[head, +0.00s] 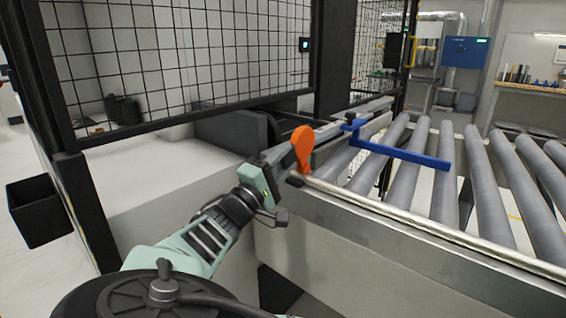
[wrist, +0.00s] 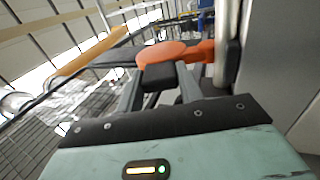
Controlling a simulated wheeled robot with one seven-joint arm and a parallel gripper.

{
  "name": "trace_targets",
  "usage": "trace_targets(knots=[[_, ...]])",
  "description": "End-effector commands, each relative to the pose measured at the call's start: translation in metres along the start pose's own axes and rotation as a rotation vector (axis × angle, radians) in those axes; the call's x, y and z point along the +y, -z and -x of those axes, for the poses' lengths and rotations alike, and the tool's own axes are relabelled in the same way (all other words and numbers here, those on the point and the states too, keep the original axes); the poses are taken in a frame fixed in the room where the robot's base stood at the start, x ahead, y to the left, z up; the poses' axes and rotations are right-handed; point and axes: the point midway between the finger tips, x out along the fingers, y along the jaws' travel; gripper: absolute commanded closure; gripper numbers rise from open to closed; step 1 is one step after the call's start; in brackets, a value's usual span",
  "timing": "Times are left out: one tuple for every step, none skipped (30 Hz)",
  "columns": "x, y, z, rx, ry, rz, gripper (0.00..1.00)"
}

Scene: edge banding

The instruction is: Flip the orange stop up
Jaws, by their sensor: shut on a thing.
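The orange stop (head: 302,146) is a flat paddle with a rounded end. In the head view it stands roughly upright at the near left corner of the roller conveyor. My gripper (head: 288,179) reaches it from the lower left, with its tip at the stop's lower part. In the wrist view the stop (wrist: 165,51) lies just beyond the fingertips, with more orange to its right. My gripper (wrist: 160,78) is shut on the stop there. A dark block between the fingertips hides part of the contact.
The roller conveyor (head: 398,176) with grey rollers extends right, edged by a metal rail (head: 420,232). A blue bar (head: 404,156) crosses above the rollers. A black mesh fence (head: 185,62) stands behind on the left. A black bin (head: 36,211) is at far left.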

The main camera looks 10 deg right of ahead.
Motion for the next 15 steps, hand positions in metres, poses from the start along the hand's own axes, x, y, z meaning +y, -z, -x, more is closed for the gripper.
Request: trace_targets(knots=[[-0.0001, -0.0004, 0.0001, -0.001, -0.003, 0.002, 1.0], [-0.0001, -0.0004, 0.0001, -0.001, -0.003, 0.002, 1.0], [-0.0002, -0.0004, 0.0001, -0.001, -0.003, 0.002, 1.0], [-0.0003, -0.0004, 0.0002, -0.001, -0.002, 0.002, 1.0], [-0.0003, -0.0004, 0.0002, -0.001, -0.002, 0.002, 1.0], [-0.0004, -0.0005, 0.0002, -0.001, -0.002, 0.002, 1.0], [-0.0004, -0.0005, 0.0002, -0.001, -0.002, 0.002, 0.55], [-0.0005, -0.0005, 0.0002, -0.001, -0.002, 0.002, 0.47], [-0.0005, -0.0005, 0.0003, -0.001, -0.002, 0.002, 0.42], [-0.0006, -0.0004, 0.0003, -0.001, -0.001, 0.002, 0.42], [-0.0006, -0.0004, 0.0003, -0.001, -0.001, 0.002, 0.42], [-0.0006, -0.0004, 0.0003, 0.0, -0.001, 0.002, 0.42], [-0.0006, -0.0004, 0.0003, 0.0, -0.001, 0.002, 0.42], [-0.0006, -0.0004, 0.0003, 0.0, -0.001, 0.002, 0.42], [-0.0006, -0.0003, 0.0003, 0.0, 0.0, 0.002, 0.42]])
